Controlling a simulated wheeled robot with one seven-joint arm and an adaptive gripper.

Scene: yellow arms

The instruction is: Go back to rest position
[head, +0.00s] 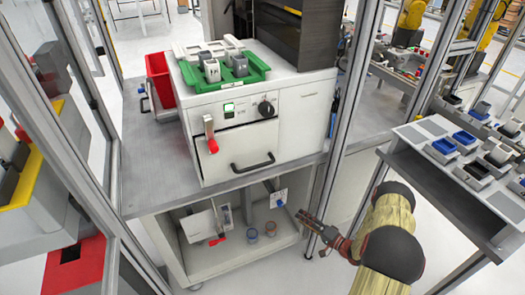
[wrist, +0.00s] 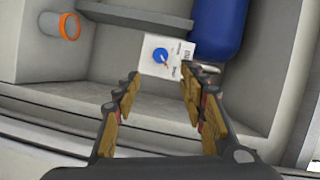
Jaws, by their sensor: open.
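My gripper (head: 312,222) is at the right front of the cabinet's lower shelf, at the end of my yellow-sleeved arm (head: 385,235). In the wrist view my gripper (wrist: 160,80) has its two fingers spread, with nothing between them. A small white panel with a blue knob (wrist: 162,57) shows beyond the fingertips, apart from them as far as I can tell. This panel appears to be the one on the lower shelf (head: 278,198) in the head view.
A blue cylinder (wrist: 218,25) and an orange-rimmed cup (wrist: 62,27) lie beyond my fingers. A metal frame post (head: 350,120) stands close behind my gripper. A table with bins (head: 430,175) is at right. A white machine (head: 235,150) sits on the cabinet.

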